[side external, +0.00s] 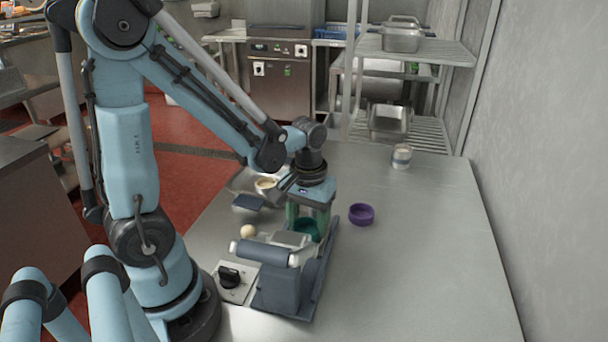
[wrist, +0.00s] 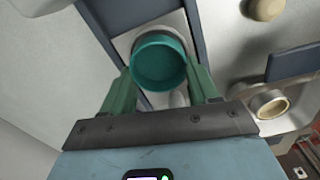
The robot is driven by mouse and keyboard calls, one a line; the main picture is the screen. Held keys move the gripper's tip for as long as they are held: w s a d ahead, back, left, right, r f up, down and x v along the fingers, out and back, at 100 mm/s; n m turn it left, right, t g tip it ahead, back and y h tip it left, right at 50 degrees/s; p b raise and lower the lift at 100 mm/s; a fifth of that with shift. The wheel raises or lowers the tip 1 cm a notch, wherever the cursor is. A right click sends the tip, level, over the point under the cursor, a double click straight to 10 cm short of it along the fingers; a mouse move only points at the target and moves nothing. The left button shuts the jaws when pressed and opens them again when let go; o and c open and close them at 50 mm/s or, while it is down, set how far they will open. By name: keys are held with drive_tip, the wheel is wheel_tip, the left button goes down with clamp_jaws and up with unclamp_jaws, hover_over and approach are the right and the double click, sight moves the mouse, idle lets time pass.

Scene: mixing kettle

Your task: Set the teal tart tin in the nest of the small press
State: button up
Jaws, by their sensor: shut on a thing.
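The teal tart tin (side external: 307,229) is a round, shallow cup held between the green fingers of my gripper (side external: 309,216). In the wrist view the tin (wrist: 158,62) is open side toward the camera, with the fingers shut on its two sides. The small press (side external: 285,289) is grey-blue with a roller-like handle and stands just in front of the tin in the side view. In the wrist view the tin is over a pale metal part between dark blue rails of the press (wrist: 196,35). The tin hides the nest, and I cannot tell whether it touches it.
A purple tin (side external: 361,215) sits to the right on the steel table (side external: 430,260). A control box with a black knob (side external: 234,281) and a cream ball (side external: 248,231) are left of the press. A white jar (side external: 401,156) stands farther back. The table's right side is clear.

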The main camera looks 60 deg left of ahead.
drive_tip(key=shift+f, duration=0.3)
idle(0.4)
drive_tip(key=o, duration=1.1)
drive_tip(key=shift+o, duration=0.6)
drive_tip(key=shift+r, duration=3.5)
